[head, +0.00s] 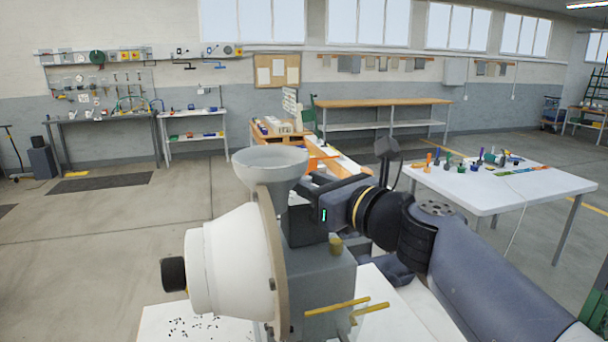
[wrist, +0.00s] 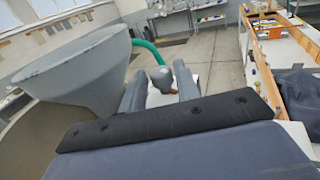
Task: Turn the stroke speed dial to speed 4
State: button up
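The eyelet press fills the lower middle of the head view, with a grey body (head: 322,285), a grey funnel hopper (head: 270,165) and a large white cone (head: 228,262) with a black knob (head: 174,274) at its left end. I cannot make out a stroke speed dial or its markings. My gripper (wrist: 158,72) points past the hopper (wrist: 75,65), which stands close on its left in the wrist view. Its two fingers are apart. A small grey rounded part (wrist: 161,79) shows between them; I cannot tell whether it is the dial. In the head view the fingertips are largely hidden by the press.
Two yellow bars (head: 338,308) stick out low on the press. A white table (head: 500,190) with small coloured items stands at right. A wooden bench (head: 380,103) and two side tables stand along the back wall. The floor at left is open.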

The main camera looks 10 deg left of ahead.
jog(key=shift+x, duration=1.05)
jog(key=shift+c, duration=0.4)
jog(key=c, duration=0.6)
jog(key=shift+o, duration=0.2)
